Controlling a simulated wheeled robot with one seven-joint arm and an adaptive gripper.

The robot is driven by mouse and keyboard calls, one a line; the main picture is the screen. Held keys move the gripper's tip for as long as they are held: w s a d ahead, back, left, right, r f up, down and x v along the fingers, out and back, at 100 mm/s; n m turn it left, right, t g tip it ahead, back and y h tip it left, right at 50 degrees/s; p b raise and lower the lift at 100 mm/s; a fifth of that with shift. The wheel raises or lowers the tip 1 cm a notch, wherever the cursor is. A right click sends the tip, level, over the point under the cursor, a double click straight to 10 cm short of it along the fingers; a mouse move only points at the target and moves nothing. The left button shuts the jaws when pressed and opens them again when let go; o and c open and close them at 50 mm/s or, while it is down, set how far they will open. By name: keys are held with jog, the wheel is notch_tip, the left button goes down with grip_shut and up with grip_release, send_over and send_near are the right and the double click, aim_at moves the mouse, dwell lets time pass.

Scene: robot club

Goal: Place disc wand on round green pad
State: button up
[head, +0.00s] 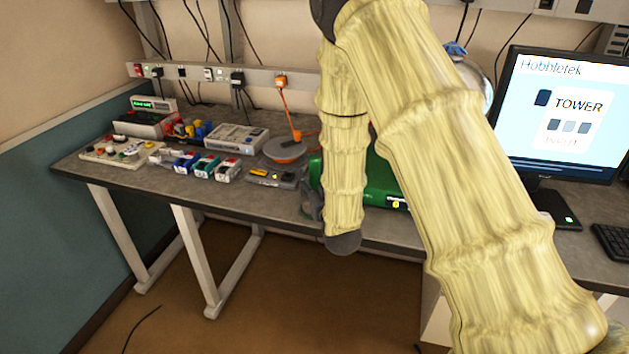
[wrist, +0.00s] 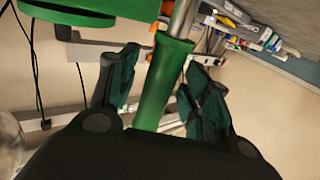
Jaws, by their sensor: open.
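In the wrist view a green handle (wrist: 163,85) with a metal rod coming out of its end stands between the fingers of my gripper (wrist: 165,80). It may be the disc wand; no disc on it can be made out. The fingers are spread, with a gap beside the handle. A green piece with a flat face (wrist: 75,12) shows at the top left of the wrist view; I cannot tell if it is the round green pad. In the head view my gripper (head: 312,203) is a small dark shape by the bench front, mostly hidden by my arm.
A green case (head: 384,188) stands on the grey bench (head: 150,182) behind my arm. A round grey and orange device (head: 285,150), small coloured boxes (head: 203,167) and a grey instrument (head: 236,137) are to the left. A monitor (head: 560,115) and keyboard (head: 612,240) are at right.

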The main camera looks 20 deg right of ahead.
jog(key=shift+s, duration=0.2)
jog(key=s+b, duration=0.3)
jog(key=s, duration=0.9)
jog(key=s+f+g, duration=0.4)
jog(key=s+f, duration=0.2)
jog(key=f, duration=0.7)
jog(key=s+f+g, duration=0.5)
jog(key=s+f, duration=0.1)
jog(key=f, duration=0.6)
jog(key=s+f+g, duration=0.4)
jog(key=s+f, duration=0.3)
jog(key=s, duration=0.5)
jog(key=s+f+g, duration=0.5)
jog(key=s+f, duration=0.3)
jog(key=s, duration=0.5)
jog(key=shift+a+y, duration=0.3)
jog(key=shift+a, duration=0.15)
jog(key=shift+f, duration=0.1)
